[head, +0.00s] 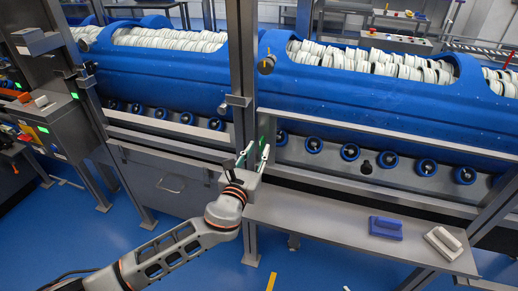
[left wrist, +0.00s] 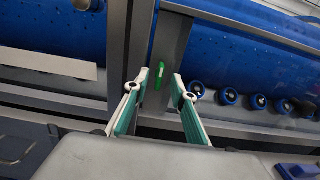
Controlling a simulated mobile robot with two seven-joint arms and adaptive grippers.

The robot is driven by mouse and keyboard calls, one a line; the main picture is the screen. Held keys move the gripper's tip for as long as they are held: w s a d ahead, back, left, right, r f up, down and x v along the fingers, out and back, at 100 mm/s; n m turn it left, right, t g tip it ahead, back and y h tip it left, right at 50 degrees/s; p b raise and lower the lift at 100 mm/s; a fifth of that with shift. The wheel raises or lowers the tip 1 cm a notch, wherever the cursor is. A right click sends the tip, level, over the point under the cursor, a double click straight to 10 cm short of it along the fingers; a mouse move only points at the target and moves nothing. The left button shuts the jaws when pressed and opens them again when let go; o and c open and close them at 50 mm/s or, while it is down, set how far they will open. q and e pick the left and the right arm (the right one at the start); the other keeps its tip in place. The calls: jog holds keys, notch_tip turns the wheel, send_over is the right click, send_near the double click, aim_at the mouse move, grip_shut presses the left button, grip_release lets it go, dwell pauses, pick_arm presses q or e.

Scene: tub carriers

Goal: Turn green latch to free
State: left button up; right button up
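The green latch (left wrist: 158,75) is a small upright green bar with a pale mark, mounted on a grey metal post in the left wrist view. In the head view a bit of green (head: 262,141) shows on the post just behind my left gripper. My left gripper (head: 254,152) is open and empty, its white and green fingers pointing at the post. In the left wrist view the two fingers (left wrist: 160,82) stand apart on either side of the latch's line. They do not visibly grip it, and how far it lies beyond the tips is hard to tell. My right gripper is out of view.
Large blue tubs (head: 385,95) filled with white discs lie behind the frame, above rows of blue-rimmed rollers (head: 349,152). A grey shelf (head: 320,222) to the right carries a blue block (head: 385,228) and a beige block (head: 443,242). The blue floor is clear at the front.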

pick_arm(q)
jog(key=shift+x, duration=0.85)
grip_shut()
